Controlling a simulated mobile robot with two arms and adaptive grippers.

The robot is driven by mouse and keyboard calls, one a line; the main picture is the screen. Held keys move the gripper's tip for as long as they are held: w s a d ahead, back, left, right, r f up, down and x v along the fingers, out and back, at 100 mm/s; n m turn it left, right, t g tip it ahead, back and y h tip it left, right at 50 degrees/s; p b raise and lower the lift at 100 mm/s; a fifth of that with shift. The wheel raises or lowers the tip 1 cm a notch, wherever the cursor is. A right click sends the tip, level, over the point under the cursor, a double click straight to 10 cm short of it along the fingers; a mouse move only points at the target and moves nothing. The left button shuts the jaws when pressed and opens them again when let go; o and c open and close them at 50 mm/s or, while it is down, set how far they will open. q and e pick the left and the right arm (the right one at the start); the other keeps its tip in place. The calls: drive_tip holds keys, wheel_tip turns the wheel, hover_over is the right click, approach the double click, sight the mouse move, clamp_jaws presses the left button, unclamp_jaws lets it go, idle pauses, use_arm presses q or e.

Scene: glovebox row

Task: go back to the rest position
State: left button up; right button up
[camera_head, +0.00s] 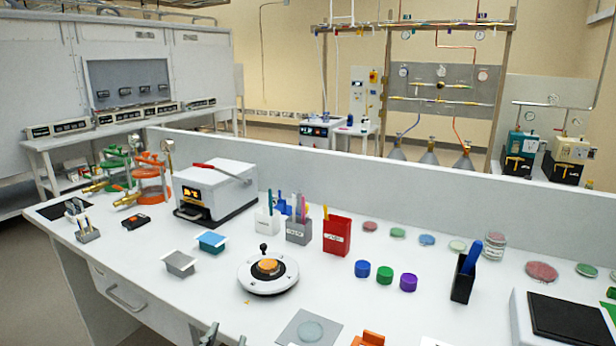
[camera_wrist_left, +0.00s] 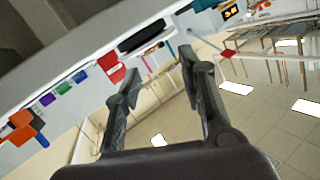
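My left gripper (camera_head: 222,338) shows only as dark fingertips at the bottom edge of the head view, by the front of the white bench (camera_head: 340,272). In the left wrist view the left gripper (camera_wrist_left: 160,66) has its two fingers spread apart, with nothing held between them. My right gripper is in neither view.
A white round device with a black knob (camera_head: 268,272) and a grey square with a pale disc (camera_head: 311,330) lie near the left gripper. A red holder (camera_head: 337,235), coloured caps (camera_head: 384,274) and a black pen holder (camera_head: 463,280) stand further back. A low partition (camera_head: 400,192) runs behind.

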use_arm(q)
drive_tip(key=s+a+f+n+g, duration=0.1)
drive_tip(key=s+a+f+g, duration=0.2)
drive_tip(key=s+f+g, duration=0.55)
drive_tip(key=s+a+f+g, duration=0.2)
drive_tip(key=s+f+g, duration=0.2)
drive_tip(key=s+f, duration=0.95)
drive_tip(key=s+f+g, duration=0.1)
drive_tip(key=s+f, duration=0.2)
drive_tip(key=f, duration=0.9)
drive_tip(key=s+f+g, duration=0.1)
drive_tip(key=s+f, duration=0.2)
drive_tip(key=f, duration=0.8)
drive_tip(key=s+a+f, duration=0.3)
drive_tip(key=s+f, duration=1.3)
drive_tip(key=s, duration=0.1)
drive_tip(key=shift+g, duration=0.35)
drive_tip(key=shift+a, duration=0.1)
drive_tip(key=shift+c, duration=0.3)
